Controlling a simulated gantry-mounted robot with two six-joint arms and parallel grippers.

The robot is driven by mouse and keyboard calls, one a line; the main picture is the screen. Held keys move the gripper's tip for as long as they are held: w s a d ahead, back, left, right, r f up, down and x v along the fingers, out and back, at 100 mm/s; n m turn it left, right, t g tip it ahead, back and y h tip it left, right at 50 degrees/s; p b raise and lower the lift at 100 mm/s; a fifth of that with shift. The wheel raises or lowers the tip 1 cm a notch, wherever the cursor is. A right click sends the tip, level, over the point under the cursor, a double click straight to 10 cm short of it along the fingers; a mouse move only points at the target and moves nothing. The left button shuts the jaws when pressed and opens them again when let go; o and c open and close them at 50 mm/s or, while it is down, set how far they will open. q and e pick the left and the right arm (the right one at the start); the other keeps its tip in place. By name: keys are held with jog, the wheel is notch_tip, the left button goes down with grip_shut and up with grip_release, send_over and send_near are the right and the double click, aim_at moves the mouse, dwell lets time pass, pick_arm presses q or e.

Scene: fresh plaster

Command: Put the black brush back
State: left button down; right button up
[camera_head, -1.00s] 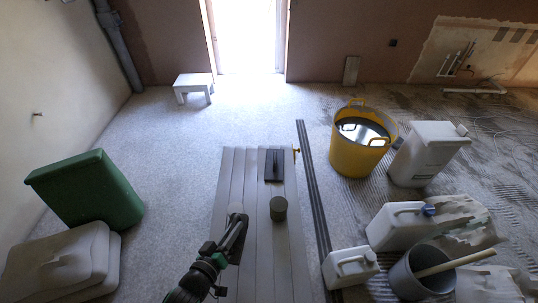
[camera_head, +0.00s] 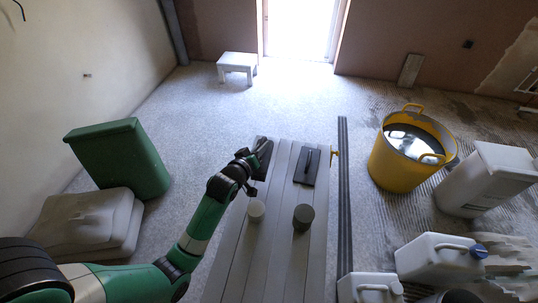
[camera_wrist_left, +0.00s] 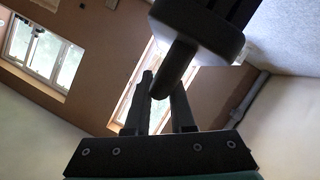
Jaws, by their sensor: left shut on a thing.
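My left gripper (camera_head: 250,163) is shut on a dark thing, which appears to be the black brush (camera_head: 263,149). It is at the far left corner of the grey plank surface (camera_head: 262,262); I cannot tell whether it touches the planks. In the left wrist view, the gripper's fingers (camera_wrist_left: 160,100) close around the rounded handle of the dark brush (camera_wrist_left: 197,28), whose block is beyond the fingertips. A second black, flat, handled tool (camera_head: 305,174) lies on the planks to the right. My right gripper is not in view.
A green bin (camera_head: 120,160) stands left. A yellow bucket (camera_head: 395,175) and white canisters (camera_head: 435,258) stand right. The floor beyond the planks is clear up to a white stool (camera_head: 237,66).

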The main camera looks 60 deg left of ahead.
pick_arm(q)
jog(key=w+a+f+b, duration=0.2)
jog(key=a+f+b, duration=0.1)
jog(key=f, duration=0.1)
jog(key=w+a+f+b, duration=0.3)
jog(key=f+b, duration=0.1)
jog(key=w+a+f+b, duration=0.2)
jog(key=a+f+b, duration=0.1)
jog(key=f+b, duration=0.1)
jog(key=shift+w+a+f, duration=0.25)
jog(key=shift+w+a, duration=0.05)
jog(key=shift+a, duration=0.05)
jog(key=shift+r, duration=0.1)
jog(key=shift+f, duration=0.2)
jog(key=c, duration=0.8)
grip_release()
jog(key=shift+o, duration=0.2)
